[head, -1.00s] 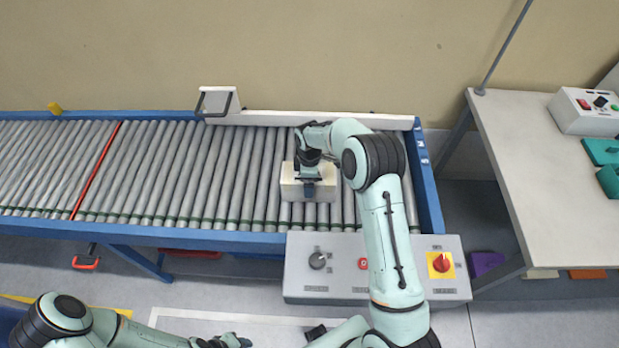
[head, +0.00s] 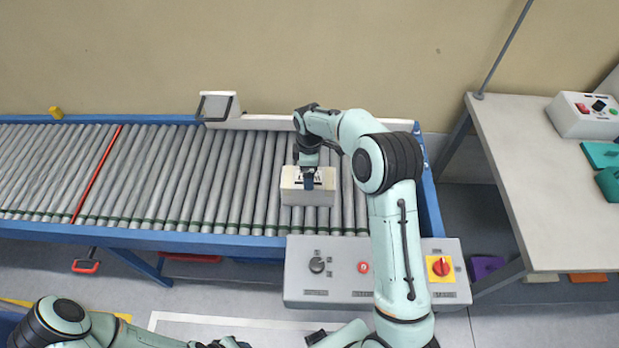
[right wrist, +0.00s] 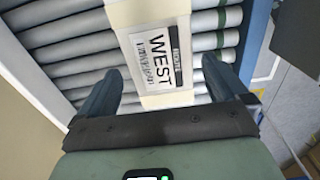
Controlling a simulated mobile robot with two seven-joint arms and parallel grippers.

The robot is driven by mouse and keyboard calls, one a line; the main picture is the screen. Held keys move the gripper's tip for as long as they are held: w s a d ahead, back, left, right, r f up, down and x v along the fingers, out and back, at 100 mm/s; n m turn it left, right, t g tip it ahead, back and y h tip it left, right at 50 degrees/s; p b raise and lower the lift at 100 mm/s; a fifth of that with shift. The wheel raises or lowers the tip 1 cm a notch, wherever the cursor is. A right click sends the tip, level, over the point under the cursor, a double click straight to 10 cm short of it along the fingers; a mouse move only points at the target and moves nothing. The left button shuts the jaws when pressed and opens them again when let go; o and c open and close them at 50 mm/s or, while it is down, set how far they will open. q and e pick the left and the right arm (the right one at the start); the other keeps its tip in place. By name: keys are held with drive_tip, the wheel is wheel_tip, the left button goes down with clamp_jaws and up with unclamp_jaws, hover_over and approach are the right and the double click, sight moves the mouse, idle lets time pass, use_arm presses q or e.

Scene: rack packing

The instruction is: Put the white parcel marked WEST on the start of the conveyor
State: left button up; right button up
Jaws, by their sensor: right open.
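The white parcel (head: 308,195) sits on the rollers near the right end of the conveyor (head: 170,175). In the right wrist view the parcel (right wrist: 158,98) shows its label (right wrist: 157,58), which reads WEST. My right gripper (head: 309,180) is just above the parcel in the head view. In the right wrist view its two fingers (right wrist: 158,88) are apart, one to each side of the parcel, and clear of it. My left gripper (head: 228,343) is low at the bottom edge of the head view, away from the conveyor, and its jaws are not clear.
A control box (head: 340,267) with a red-and-yellow switch is fixed to the conveyor's near side. A white bracket (head: 218,106) stands at the back rail. A table (head: 530,165) is at the right. The rollers left of the parcel are bare.

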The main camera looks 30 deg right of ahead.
wheel_tip(320, 180, up, 5)
drive_tip(key=shift+f, duration=0.2)
drive_tip(key=shift+f, duration=0.1)
idle(0.4)
